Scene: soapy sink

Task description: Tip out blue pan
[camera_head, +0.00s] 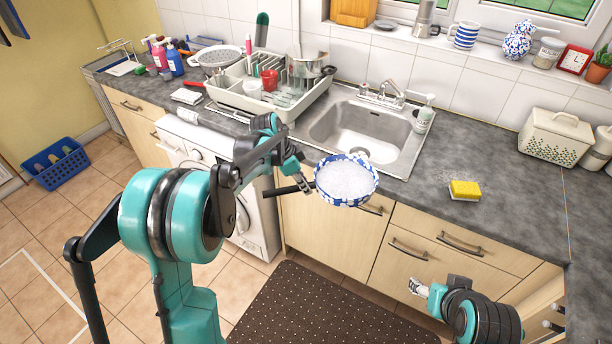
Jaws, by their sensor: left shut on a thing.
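The blue pan (346,181) has a blue-and-white patterned outside and a dark handle (288,190) pointing left. It looks nearly level and is full of white suds. It is in front of the sink's near edge, in the middle of the view. My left gripper (302,186) is shut on the pan at its left side, near the handle; the exact contact is hard to see. My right gripper (418,288) is low at the right, in front of the cabinets, away from the pan. Its fingers are too small to read.
A dish rack (236,102) with dishes stands left of the sink. A tap (381,96) and soap bottle (425,114) stand at the sink's back and right. A yellow sponge (464,190) lies on the right counter, with a cream bin (553,137) behind it.

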